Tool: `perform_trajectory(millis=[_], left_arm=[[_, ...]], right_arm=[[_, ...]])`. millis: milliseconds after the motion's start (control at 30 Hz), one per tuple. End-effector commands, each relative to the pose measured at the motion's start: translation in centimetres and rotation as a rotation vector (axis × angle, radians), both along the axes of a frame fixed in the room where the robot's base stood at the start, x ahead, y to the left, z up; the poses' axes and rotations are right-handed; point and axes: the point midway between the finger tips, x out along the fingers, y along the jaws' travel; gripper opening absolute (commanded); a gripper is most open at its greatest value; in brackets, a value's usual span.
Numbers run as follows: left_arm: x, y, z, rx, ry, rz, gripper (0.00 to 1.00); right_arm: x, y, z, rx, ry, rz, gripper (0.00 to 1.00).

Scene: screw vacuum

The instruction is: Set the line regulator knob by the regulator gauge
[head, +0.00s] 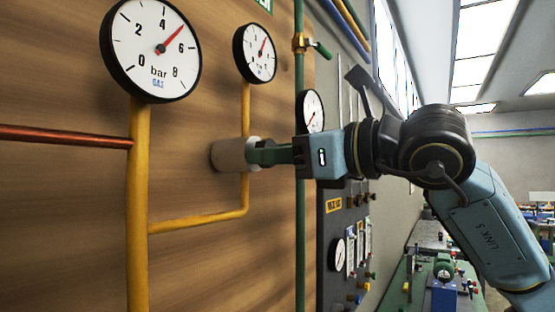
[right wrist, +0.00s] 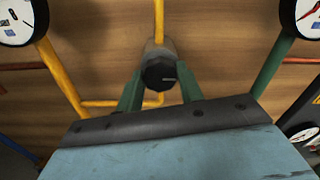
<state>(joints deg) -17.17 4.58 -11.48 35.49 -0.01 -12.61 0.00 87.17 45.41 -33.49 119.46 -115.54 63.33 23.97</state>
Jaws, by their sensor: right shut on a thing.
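The line regulator (head: 228,154) is a pale cylinder on the yellow pipe, standing out from the wooden wall. Its black knob (right wrist: 160,74) has a white mark pointing right in the right wrist view. My right gripper (head: 266,152) is shut on the knob, with one green finger on each side in the right wrist view (right wrist: 159,88). In the head view the gripper mostly hides the knob. A smaller round gauge (head: 258,56) sits on the yellow pipe above the regulator; its red needle points up and slightly right. My left gripper is not in view.
A large gauge (head: 152,62) marked bar GAS reads about 5. A green pipe (head: 299,210) with a brass valve runs right of the regulator. Another gauge (head: 313,108) is behind my right gripper. A dark panel (head: 338,225) and a workbench (head: 425,255) stand farther right.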

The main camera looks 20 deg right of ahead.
Motion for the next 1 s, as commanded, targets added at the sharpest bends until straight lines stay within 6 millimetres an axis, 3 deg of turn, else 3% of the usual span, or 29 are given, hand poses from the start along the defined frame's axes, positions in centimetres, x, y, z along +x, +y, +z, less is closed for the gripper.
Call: perform_trajectory(millis=[167,200,333,733,1000], left_arm=[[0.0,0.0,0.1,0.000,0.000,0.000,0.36],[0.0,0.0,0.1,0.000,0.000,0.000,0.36],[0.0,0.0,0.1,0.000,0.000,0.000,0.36],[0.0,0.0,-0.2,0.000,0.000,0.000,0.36],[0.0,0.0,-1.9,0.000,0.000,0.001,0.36]], right_arm=[[0.0,0.0,0.1,0.001,0.001,0.000,0.14],[0.0,0.0,0.1,0.001,0.000,0.000,0.41],[0.0,0.0,0.1,0.002,0.001,0.000,0.58],[-0.6,-0.5,0.0,0.002,0.000,-0.001,0.59],[-4.8,-3.8,-0.2,0.002,-0.002,-0.004,0.59]])
